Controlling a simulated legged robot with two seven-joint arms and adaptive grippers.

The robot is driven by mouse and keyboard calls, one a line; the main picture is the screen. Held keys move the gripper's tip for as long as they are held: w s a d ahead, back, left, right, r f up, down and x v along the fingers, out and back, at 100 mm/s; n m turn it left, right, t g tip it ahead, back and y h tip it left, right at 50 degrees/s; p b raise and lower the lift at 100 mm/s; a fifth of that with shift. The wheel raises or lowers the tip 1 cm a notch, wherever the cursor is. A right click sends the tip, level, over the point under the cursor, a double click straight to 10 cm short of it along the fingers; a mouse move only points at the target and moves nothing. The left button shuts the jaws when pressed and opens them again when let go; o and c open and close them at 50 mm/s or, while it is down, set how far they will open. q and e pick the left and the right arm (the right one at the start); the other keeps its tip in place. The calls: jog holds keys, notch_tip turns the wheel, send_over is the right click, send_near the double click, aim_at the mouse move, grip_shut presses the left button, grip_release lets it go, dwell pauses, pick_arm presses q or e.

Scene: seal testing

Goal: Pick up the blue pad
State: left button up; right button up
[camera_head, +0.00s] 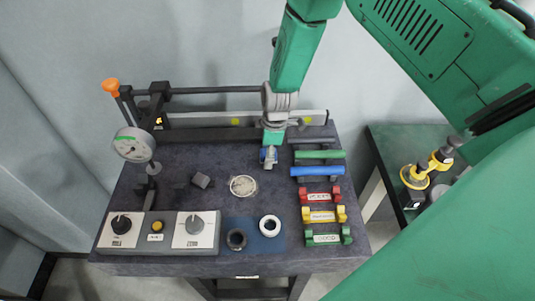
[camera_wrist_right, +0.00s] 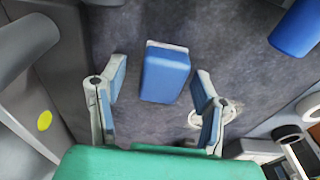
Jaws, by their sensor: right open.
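The blue pad (camera_wrist_right: 166,72) is a small blue block with a pale edge. In the right wrist view it lies ahead of my right gripper, centred between the two fingers and apart from both. My right gripper (camera_wrist_right: 155,88) is open and empty, with blue-lined fingers. In the head view my right gripper (camera_head: 269,157) points down over the dark table behind the round disc. The pad cannot be told apart from the gripper there. My left gripper is not in view.
A blue bar (camera_head: 317,171) and several coloured handles stand at the right. A pale disc (camera_head: 243,186) lies in front of the gripper. A gauge (camera_head: 133,145) and a control panel (camera_head: 157,233) are at the left. A rail (camera_head: 225,133) runs along the back.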

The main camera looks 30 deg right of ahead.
jog(key=shift+c, duration=0.5)
jog(key=shift+d, duration=0.1)
grip_shut()
jog(key=shift+r, duration=0.15)
notch_tip(320, 180, up, 10)
jog(key=shift+f+b, duration=0.1)
jog(key=shift+b, duration=0.5)
